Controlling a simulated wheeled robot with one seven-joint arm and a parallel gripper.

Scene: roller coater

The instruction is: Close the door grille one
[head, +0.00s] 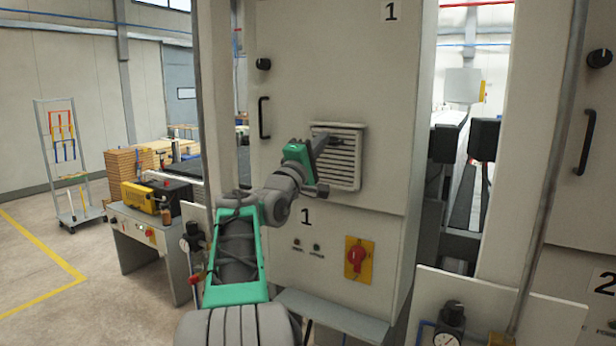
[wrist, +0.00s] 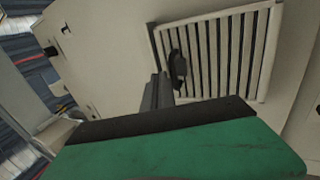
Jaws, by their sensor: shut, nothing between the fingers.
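The door grille (head: 342,174) is a light, slatted square panel on the front of the cabinet marked 1 (head: 300,60). It also shows in the upper right of the wrist view (wrist: 235,50), where a small black knob or catch (wrist: 178,70) sits near its left side. I cannot tell whether the grille lies fully flush with the cabinet. My gripper (head: 330,142) is shut and empty, in front of the grille's upper left part. In the wrist view, its dark fingers (wrist: 157,90) are beside the grille's lower left; contact is unclear.
A black handle (head: 264,117) and a dark knob (head: 263,64) are left of the grille. A red rotary switch on a yellow plate (head: 357,258) is below it. A second cabinet marked 2 (head: 570,200) stands at right. Open floor (head: 40,250) lies at left.

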